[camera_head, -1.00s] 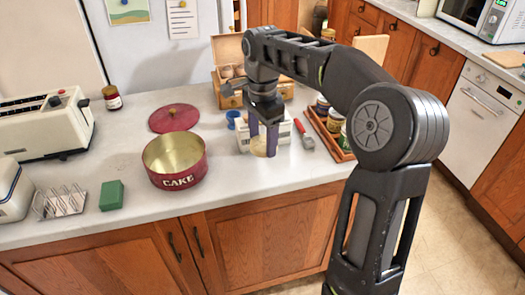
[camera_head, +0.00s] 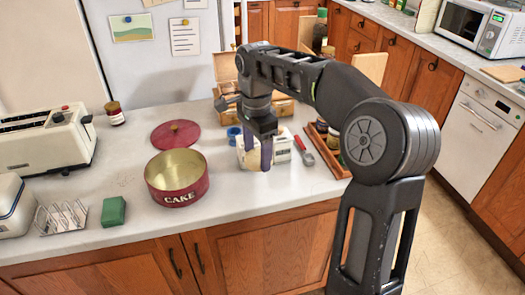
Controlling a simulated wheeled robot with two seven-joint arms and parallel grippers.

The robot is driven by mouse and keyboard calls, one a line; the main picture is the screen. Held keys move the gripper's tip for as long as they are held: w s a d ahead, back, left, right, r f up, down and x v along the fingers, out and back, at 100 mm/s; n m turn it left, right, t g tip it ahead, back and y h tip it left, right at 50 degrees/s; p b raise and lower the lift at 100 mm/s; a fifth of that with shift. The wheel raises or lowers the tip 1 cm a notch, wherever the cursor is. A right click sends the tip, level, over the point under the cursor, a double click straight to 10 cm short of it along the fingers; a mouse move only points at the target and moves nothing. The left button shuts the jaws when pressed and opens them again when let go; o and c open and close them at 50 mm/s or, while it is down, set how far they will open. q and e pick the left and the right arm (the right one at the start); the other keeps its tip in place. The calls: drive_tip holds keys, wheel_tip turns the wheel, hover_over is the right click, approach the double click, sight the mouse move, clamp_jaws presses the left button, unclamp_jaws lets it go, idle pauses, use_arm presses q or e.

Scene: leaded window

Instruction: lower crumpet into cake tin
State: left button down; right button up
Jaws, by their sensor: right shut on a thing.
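The red cake tin (camera_head: 178,188), marked CAKE, stands open and looks empty on the counter. Its red lid (camera_head: 175,135) with a gold knob lies flat behind it. My right gripper (camera_head: 255,157) points down to the right of the tin, apart from it, with its purple-grey fingers shut on a small pale thing, likely the crumpet (camera_head: 252,158). The fingers partly hide it, and it blends with the white box behind. My left gripper is not in view.
The white box (camera_head: 282,149), a blue ring-shaped thing (camera_head: 233,134) and a red-handled tool (camera_head: 304,149) are near my gripper. A wooden tray of jars (camera_head: 331,160) stands right. A toast rack (camera_head: 62,217) and green block (camera_head: 114,211) sit left of the tin.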

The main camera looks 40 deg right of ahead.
drive_tip(key=w+a+r+p, duration=0.5)
drive_tip(key=w+a+p, duration=0.1)
drive_tip(key=a+p, duration=0.15)
drive_tip(key=w+a+f, duration=0.4)
drive_tip(key=w+a, duration=0.5)
drive_tip(key=a, duration=0.1)
drive_tip(key=shift+a, duration=0.15)
drive_tip(key=shift+f, duration=0.15)
idle(0.4)
drive_tip(key=b, duration=0.3)
hover_over(178, 185)
drive_tip(key=shift+f, duration=3.05)
drive_tip(key=shift+f+b, duration=1.45)
drive_tip(key=shift+f, duration=1)
